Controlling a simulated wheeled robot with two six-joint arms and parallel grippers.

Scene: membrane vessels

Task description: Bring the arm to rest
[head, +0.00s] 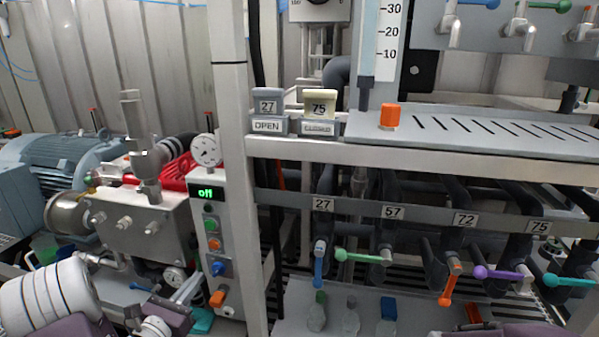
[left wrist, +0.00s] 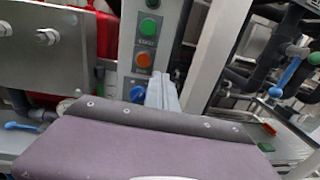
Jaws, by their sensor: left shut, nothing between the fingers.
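My left gripper (head: 190,286) is at the lower left of the head view, in front of the lower part of the control box (head: 222,257). In the left wrist view its pale grey fingers (left wrist: 163,90) stick up beyond the purple gripper body (left wrist: 140,150). The fingers are together with nothing between them. They show in front of the control box's lower end, near a blue knob and an orange button; I cannot tell whether they touch it. My right gripper does not show.
A motor (head: 62,165) and a pump block (head: 145,230) with a gauge stand at the left. A pale post (head: 236,160) rises right of the control box. Coloured valve levers hang under the shelf (head: 420,146). Small bottles stand on the lower tray (head: 290,325).

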